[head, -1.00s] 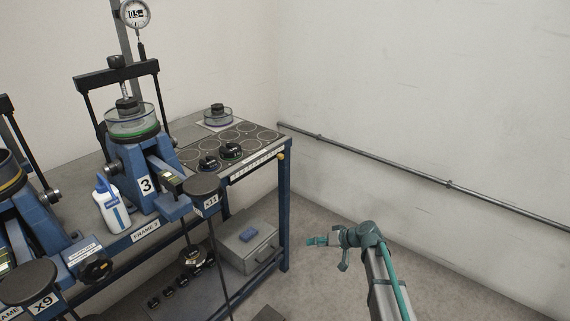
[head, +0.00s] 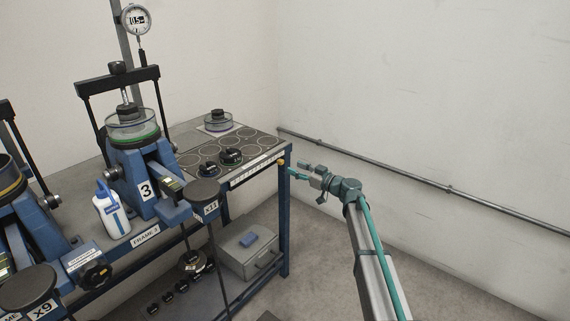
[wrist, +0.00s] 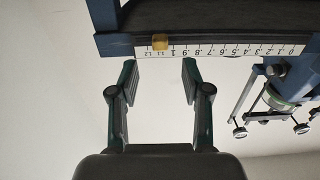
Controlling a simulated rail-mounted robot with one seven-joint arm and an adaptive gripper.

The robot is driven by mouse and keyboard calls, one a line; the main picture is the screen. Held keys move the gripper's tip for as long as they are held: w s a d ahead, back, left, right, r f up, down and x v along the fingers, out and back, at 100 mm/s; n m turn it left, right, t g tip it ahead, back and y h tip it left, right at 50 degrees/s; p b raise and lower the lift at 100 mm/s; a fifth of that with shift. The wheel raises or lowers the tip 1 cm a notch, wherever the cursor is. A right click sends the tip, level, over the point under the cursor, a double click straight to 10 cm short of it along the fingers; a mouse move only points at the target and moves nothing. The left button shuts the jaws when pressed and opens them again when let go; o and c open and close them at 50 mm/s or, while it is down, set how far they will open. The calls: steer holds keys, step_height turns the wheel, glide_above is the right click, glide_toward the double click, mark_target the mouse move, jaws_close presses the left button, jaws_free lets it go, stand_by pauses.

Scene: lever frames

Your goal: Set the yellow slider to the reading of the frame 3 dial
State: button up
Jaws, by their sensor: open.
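The yellow slider (head: 281,162) sits at the right end of a white scale strip (head: 256,170) on the bench's front edge. In the wrist view the slider (wrist: 160,42) is near the scale's high end, around the 1.1 mark, and the numbers appear upside down. My gripper (wrist: 160,72) is open and empty, its fingers either side of the slider's line but short of it. In the head view my gripper (head: 298,171) is just right of the slider. The frame 3 dial (head: 136,18) has a display that seems to begin 0.5; its last digit is unclear.
Frame 3 (head: 134,175) stands left on the bench, with a white bottle (head: 111,212) beside it. Black weights (head: 230,155) rest on the dark panel behind the scale. A grey box (head: 249,252) sits below. A wall rail (head: 400,178) runs behind my arm; the floor at right is clear.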

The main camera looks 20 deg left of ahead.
mark_target(283, 162)
steer(key=shift+p+x, duration=0.3)
steer(key=shift+x, duration=2.85)
jaws_close()
